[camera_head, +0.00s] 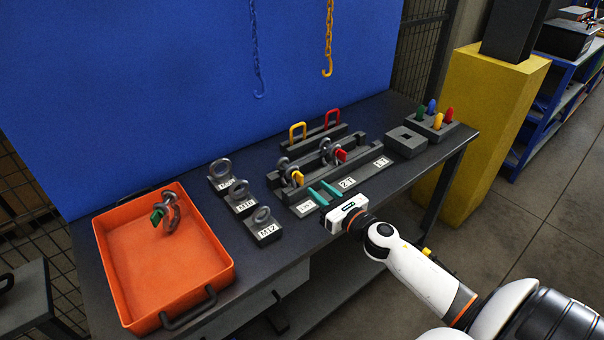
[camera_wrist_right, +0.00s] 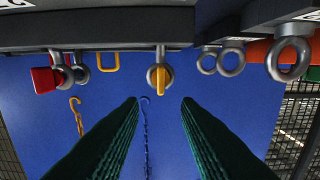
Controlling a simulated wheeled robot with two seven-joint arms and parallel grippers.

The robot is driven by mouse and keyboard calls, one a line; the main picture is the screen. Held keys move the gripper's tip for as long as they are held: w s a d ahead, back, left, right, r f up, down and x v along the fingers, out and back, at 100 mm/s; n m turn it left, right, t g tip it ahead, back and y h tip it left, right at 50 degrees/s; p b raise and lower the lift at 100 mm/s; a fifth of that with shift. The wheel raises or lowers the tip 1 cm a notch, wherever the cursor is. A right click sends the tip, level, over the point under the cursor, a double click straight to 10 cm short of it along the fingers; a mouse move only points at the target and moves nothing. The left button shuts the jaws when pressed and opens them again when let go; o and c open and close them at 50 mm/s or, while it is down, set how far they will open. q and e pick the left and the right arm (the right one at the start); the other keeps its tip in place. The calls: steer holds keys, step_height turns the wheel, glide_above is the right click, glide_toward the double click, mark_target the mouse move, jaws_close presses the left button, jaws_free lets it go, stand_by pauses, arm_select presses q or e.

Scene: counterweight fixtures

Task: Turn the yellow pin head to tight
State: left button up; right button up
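The yellow pin head (camera_head: 298,178) sticks out of a grey shackle at the left end of the dark fixture (camera_head: 322,166). In the right wrist view, which is upside down, the yellow pin head (camera_wrist_right: 161,77) is a narrow tab seen nearly edge-on, in front of its round shackle eye. My right gripper (camera_head: 316,185) is just in front of it, with two teal fingers apart. In the wrist view the open fingertips (camera_wrist_right: 160,102) are on either side of the pin's line, short of it and empty. How tight the pin is cannot be told. My left gripper is out of view.
A red pin head (camera_head: 341,156) sits in another shackle to the right. Eyebolts on blocks (camera_head: 243,198) stand to the left, then an orange tray (camera_head: 226,258) holding a green-pinned shackle (camera_head: 166,212). Hooks on chains (camera_head: 328,50) hang behind. A peg block (camera_head: 432,128) stands at right.

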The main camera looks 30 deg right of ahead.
mark_target(303, 177)
steer(key=w, duration=0.4)
steer(key=w+p, duration=0.1)
steer(key=w, duration=0.2)
steer(key=shift+a, duration=0.3)
steer(key=shift+c, duration=0.3)
jaws_close()
